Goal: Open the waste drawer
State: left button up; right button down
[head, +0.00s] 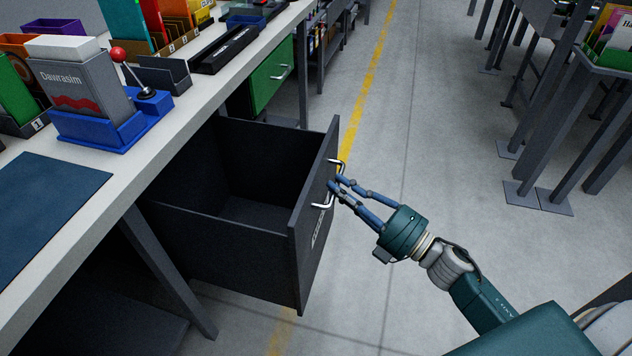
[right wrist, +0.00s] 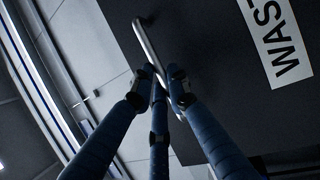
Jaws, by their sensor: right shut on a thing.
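The waste drawer (head: 240,225) is a dark grey box under the workbench. It stands pulled far out, and its inside shows empty. Its front panel (head: 314,215) faces right and has a metal bar handle (head: 322,205). My right gripper (head: 340,184) is shut on this handle. In the right wrist view, the blue fingers (right wrist: 160,88) close around the handle (right wrist: 146,45), beside a white label (right wrist: 278,40) that reads "WAS", partly cut off. My left gripper is not in view.
The workbench top (head: 200,100) holds a blue tray (head: 110,125) with a box, a red-knobbed lever (head: 118,55) and file bins. A green drawer (head: 272,75) sits farther back, shut. The floor right of the drawer is clear; metal-legged racks (head: 575,120) stand at the right.

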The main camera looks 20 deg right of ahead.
jog(key=shift+s+d, duration=0.5)
jog(key=shift+d, duration=0.05)
jog(key=c, duration=1.7)
grip_release()
jog(key=shift+o, duration=0.2)
jog(key=shift+d, duration=0.1)
jog(key=shift+s+d+f, duration=0.15)
jog(key=shift+s+f, duration=0.05)
jog(key=shift+s, duration=0.15)
jog(key=v, duration=1.1)
jog(key=shift+r, duration=0.15)
